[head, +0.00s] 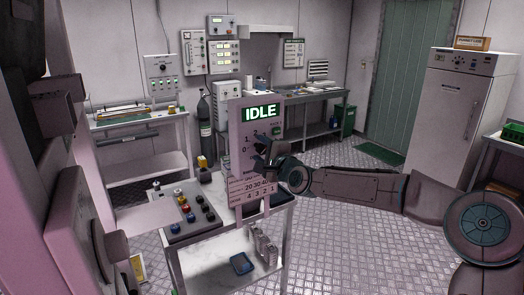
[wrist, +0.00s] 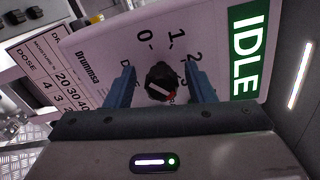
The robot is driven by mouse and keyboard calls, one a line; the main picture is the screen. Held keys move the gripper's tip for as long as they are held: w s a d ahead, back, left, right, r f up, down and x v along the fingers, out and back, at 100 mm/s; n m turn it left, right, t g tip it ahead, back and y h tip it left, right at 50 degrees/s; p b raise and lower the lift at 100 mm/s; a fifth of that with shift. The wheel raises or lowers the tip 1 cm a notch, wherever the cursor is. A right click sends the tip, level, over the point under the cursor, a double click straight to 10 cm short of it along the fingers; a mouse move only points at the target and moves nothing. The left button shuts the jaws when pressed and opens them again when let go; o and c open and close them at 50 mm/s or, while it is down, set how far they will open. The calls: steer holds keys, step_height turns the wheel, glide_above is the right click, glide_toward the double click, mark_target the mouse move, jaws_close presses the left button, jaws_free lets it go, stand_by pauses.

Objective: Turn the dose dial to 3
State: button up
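The dose dial (wrist: 161,82) is a black knob with a white line and a red mark on a pale panel (wrist: 105,45). In the wrist view it sits between the two blue fingers of my gripper (wrist: 161,90), with a visible gap on each side. The gripper is open around the knob. The red mark points to the lower right of that view. The printed 0, 1 and 2 show; the other marks are partly hidden by the right finger, so I cannot read the setting. In the head view my gripper (head: 268,152) covers the dial in front of the panel.
A green display (head: 260,113) above the dial reads IDLE. A dose chart (head: 250,187) hangs below it. A cart (head: 220,262) with a coloured-button box (head: 190,218) stands in front. A tall white cabinet (head: 462,110) stands at right. The middle floor is clear.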

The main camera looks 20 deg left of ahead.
steer(key=b+v, duration=0.3)
steer(key=v, duration=1.1)
steer(key=shift+a, duration=0.1)
stand_by(0.4)
step_height(320, 180, down, 11)
steer(key=s+n+g+h, duration=0.2)
steer(key=n+g+h, duration=0.1)
steer(key=n, duration=0.1)
steer(key=s+d+f+n+g+h, duration=0.2)
steer(key=s+d+f+n+h, duration=0.15)
steer(key=d+f+h, duration=0.35)
steer(key=s+d+r+n+g+h, duration=0.2)
steer(key=s+d+n+g+h, duration=0.1)
steer(key=s+d, duration=1.9)
steer(key=shift+s+d+g+h, duration=0.3)
steer(key=shift+s+d+h, duration=0.1)
steer(key=shift+d, duration=0.15)
